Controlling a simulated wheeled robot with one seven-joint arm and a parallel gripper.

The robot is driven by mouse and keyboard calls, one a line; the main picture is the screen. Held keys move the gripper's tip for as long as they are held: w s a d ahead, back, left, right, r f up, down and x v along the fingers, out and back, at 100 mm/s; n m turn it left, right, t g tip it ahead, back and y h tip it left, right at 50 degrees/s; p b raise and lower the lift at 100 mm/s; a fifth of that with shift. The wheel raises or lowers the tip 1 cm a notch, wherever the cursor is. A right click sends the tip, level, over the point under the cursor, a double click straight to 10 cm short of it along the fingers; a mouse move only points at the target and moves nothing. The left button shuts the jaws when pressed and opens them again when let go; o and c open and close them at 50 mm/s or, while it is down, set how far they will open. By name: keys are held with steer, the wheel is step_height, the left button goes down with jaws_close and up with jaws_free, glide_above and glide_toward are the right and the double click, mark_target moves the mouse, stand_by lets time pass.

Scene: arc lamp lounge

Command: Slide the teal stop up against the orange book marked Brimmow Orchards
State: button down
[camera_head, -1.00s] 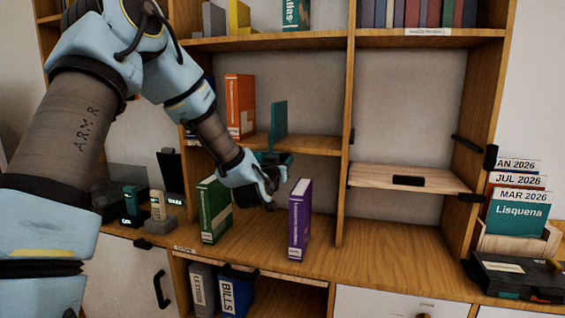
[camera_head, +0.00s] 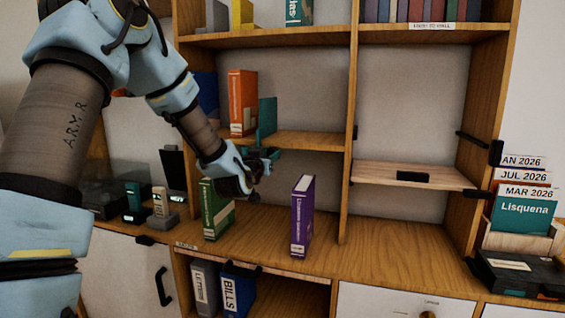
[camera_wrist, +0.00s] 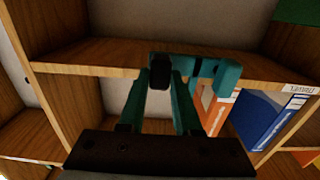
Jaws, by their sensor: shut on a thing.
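The teal stop (camera_head: 267,118) stands upright on the middle shelf, just right of an orange book (camera_head: 243,103). In the head view their edges nearly meet; I cannot tell whether they touch. The orange book's title is too small to read. My gripper (camera_head: 262,165) is at the shelf's front edge, below the stop, shut on its front part. In the wrist view, my gripper's teal fingers (camera_wrist: 160,85) close around a dark tab at the shelf edge. The stop's teal part (camera_wrist: 228,75) shows beside the orange book (camera_wrist: 215,110).
A blue book (camera_wrist: 262,118) stands beyond the orange one. Below, a green book (camera_head: 216,208) and a purple book (camera_head: 302,216) stand on the lower surface near my gripper. An upright divider (camera_head: 349,130) bounds the shelf on the right. The shelf right of the stop is bare.

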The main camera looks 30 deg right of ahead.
steer(key=w+a+b, duration=0.1)
steer(key=w+a, duration=0.5)
steer(key=w+a+b, duration=0.1)
steer(key=w+a, duration=0.5)
steer(key=a, duration=0.1)
steer(key=shift+w+a+b, duration=0.3)
steer(key=shift+b, duration=0.1)
steer(key=c, duration=0.6)
jaws_free()
steer(key=b+v, duration=0.2)
steer(key=v, duration=0.9)
steer(key=shift+b, duration=0.4)
steer(key=shift+w, duration=0.1)
